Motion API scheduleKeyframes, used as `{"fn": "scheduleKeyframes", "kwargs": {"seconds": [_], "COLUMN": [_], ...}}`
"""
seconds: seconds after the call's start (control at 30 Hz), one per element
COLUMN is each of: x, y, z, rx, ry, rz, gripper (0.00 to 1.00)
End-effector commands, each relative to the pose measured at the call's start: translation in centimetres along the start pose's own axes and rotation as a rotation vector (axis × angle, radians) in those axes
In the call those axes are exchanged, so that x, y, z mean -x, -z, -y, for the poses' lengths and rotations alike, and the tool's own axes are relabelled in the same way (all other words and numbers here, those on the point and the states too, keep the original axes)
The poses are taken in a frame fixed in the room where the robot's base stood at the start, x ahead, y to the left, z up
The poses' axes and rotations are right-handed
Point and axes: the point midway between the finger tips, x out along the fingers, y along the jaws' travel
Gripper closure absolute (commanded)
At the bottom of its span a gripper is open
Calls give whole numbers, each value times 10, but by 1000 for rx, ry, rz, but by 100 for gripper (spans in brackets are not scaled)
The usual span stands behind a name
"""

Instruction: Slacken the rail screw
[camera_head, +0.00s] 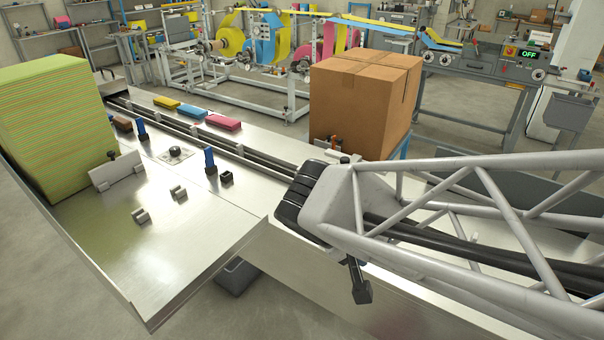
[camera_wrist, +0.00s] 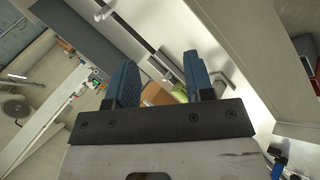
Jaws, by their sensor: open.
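My gripper (camera_wrist: 160,62) shows in the wrist view with its two blue-padded fingers apart and nothing held between them. In the head view my grey truss arm comes in from the right over the machine bed, and its fingers cannot be made out there. I cannot tell for certain which part is the rail screw. A black knob (camera_head: 112,154) stands by a low metal plate (camera_head: 117,172) on the bed. No contact between gripper and screw shows.
A tall green stack (camera_head: 55,125) stands at the left. A cardboard box (camera_head: 365,100) stands behind the arm. Yellow, blue and pink packs (camera_head: 223,123) lie along the dark rails. Blue-topped posts (camera_head: 210,163) and small brackets rise from the bed. The front bed plate (camera_head: 165,255) is bare.

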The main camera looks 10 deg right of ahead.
Motion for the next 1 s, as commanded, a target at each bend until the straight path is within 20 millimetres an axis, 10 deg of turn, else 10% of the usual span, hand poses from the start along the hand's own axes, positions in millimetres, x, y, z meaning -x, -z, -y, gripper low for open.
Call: {"fn": "scheduleKeyframes", "kwargs": {"seconds": [1.0], "x": [66], "y": [100], "z": [93], "rx": [-135], "ry": [-567], "rz": [-843], "gripper": [52]}}
